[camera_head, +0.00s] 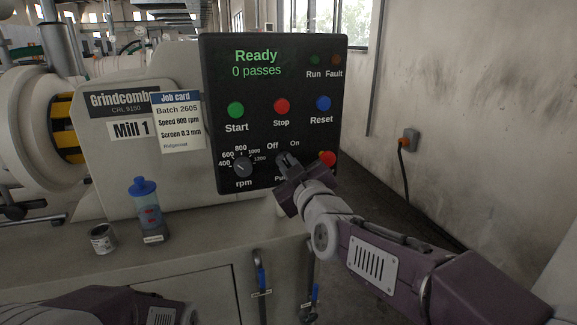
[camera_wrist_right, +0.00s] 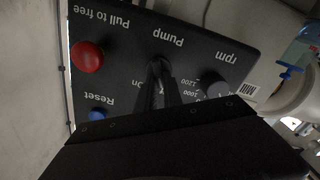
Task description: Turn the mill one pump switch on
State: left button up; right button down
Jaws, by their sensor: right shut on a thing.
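The black control panel (camera_head: 262,80) of Mill 1 shows "Ready, 0 passes" in green. The pump switch (camera_head: 282,159) sits low on it, under the "Off" and "On" labels. My right gripper (camera_head: 288,172) is at the panel, shut on the pump switch, and its jaws cover most of it. In the right wrist view, my right gripper (camera_wrist_right: 160,72) stands at the switch below the upside-down "Pump" label. Which way the switch points cannot be told. Only a link of my left arm shows at the bottom left; its gripper is out of view.
The rpm knob (camera_head: 243,166) is left of the switch, and a red "Pull to free" button (camera_head: 327,158) is close on its right. Start (camera_head: 236,110), Stop (camera_head: 281,106) and Reset (camera_head: 323,103) buttons sit above. A blue-capped bottle (camera_head: 146,205) and a can (camera_head: 102,239) stand on the ledge.

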jog(key=shift+m, duration=0.4)
jog(key=m+b, duration=0.1)
jog(key=m, duration=0.2)
jog(key=m+b, duration=0.2)
jog(key=shift+w+d+f+m, duration=0.1)
jog(key=shift+d+m, duration=0.1)
jog(key=shift+m, duration=0.2)
jog(key=m+b, duration=0.2)
jog(key=m, duration=0.3)
jog(key=shift+d, duration=0.15)
jog(key=shift+m, duration=0.3)
jog(key=c, duration=1.5)
grip_release()
